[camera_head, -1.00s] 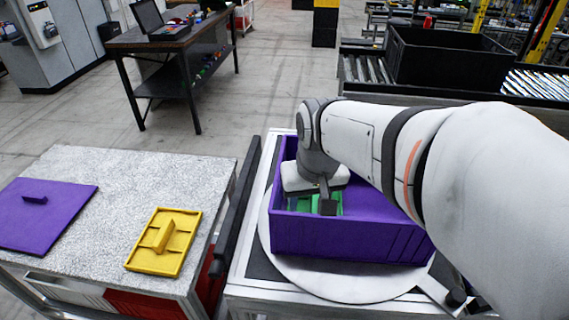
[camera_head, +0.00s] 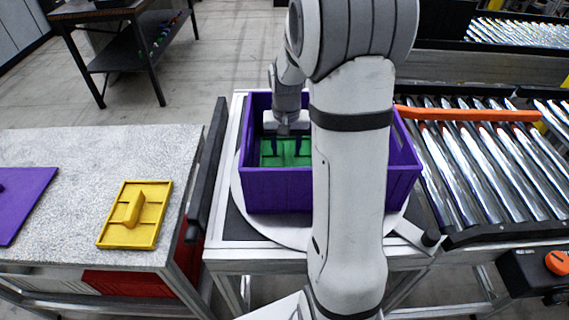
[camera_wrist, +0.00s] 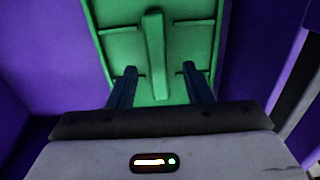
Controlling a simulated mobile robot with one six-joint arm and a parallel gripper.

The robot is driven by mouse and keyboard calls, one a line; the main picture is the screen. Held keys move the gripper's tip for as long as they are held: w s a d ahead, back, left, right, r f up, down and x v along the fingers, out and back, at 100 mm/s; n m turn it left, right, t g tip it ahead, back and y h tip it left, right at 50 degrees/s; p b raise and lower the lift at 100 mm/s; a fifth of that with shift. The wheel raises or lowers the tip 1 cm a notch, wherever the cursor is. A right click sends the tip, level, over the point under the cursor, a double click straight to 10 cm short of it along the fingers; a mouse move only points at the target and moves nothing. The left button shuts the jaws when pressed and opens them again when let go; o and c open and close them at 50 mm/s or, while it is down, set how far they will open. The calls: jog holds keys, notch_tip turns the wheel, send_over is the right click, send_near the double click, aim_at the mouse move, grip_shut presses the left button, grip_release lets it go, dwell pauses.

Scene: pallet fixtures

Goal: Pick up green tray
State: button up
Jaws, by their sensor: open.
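The green tray (camera_head: 272,152) lies inside the purple crate (camera_head: 277,190), seen from the head partly behind my gripper and arm. In the wrist view the green tray (camera_wrist: 187,35) has a raised handle bar along its middle. My gripper (camera_head: 287,150) is down in the crate over the tray. In the wrist view its two dark fingers (camera_wrist: 155,72) are apart, one on each side of the lower end of the handle, with gaps between. The fingers hold nothing.
The crate stands on a round white plate (camera_head: 241,198) on a stand. Left is a speckled table (camera_head: 90,150) with a yellow tray (camera_head: 135,215) and a purple tray (camera_head: 22,200). A roller conveyor (camera_head: 480,170) is at right. The crate walls surround my gripper closely.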

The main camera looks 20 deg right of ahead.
aim_at(287, 155)
notch_tip(287, 155, down, 4)
jog(key=shift+d+f, duration=0.1)
jog(key=shift+c, duration=0.4)
grip_shut()
